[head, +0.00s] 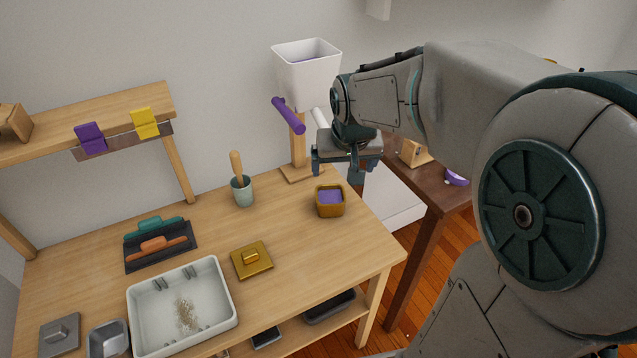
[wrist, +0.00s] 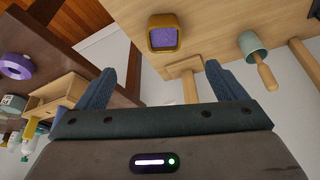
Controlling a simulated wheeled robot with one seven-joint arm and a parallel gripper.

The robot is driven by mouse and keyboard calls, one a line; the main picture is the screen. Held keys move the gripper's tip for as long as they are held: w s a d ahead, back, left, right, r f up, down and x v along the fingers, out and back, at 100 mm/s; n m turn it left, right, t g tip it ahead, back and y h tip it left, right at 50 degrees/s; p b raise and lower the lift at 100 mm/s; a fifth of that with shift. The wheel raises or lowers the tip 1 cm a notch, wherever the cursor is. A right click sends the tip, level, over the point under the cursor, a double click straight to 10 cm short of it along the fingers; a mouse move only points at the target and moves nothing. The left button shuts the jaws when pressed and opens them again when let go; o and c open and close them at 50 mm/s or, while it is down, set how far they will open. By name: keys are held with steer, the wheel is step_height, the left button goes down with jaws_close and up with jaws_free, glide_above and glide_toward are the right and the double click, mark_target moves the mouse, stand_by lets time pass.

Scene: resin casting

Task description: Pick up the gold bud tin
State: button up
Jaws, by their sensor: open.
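The gold bud tin (head: 330,208) stands uncovered near the right back of the wooden workbench, with purple contents inside. It also shows in the wrist view (wrist: 163,50), at the top and beyond my fingertips. A square gold lid with a knob (head: 251,260) lies apart on the bench, to the left and nearer the front. My gripper (head: 337,172) is open and empty, in the air above and slightly behind the tin, not touching it. In the wrist view, its two blue-grey fingers (wrist: 159,75) are spread wide with nothing between them.
A teal cup with a wooden-handled tool (head: 242,190) stands left of the tin. Behind it is a wooden stand holding a white bin (head: 306,75) with a purple handle. A white tray (head: 181,335) sits at the front left. A dark side table (head: 425,190) is at right.

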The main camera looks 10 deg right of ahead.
steer(key=w+r+b+x, duration=0.15)
steer(key=b+x, duration=0.25)
steer(key=x, duration=0.5)
glide_toward(330, 196)
steer(key=shift+w+a+f+b, duration=0.1)
steer(key=shift+w+f+b, duration=0.1)
steer(key=shift+f, duration=1.25)
steer(key=shift+w+a+f+b, duration=0.1)
steer(key=shift+f+b, duration=0.05)
steer(key=shift+f, duration=1.35)
steer(key=shift+s, duration=0.1)
steer(key=c, duration=1.2)
steer(key=shift+o, duration=0.2)
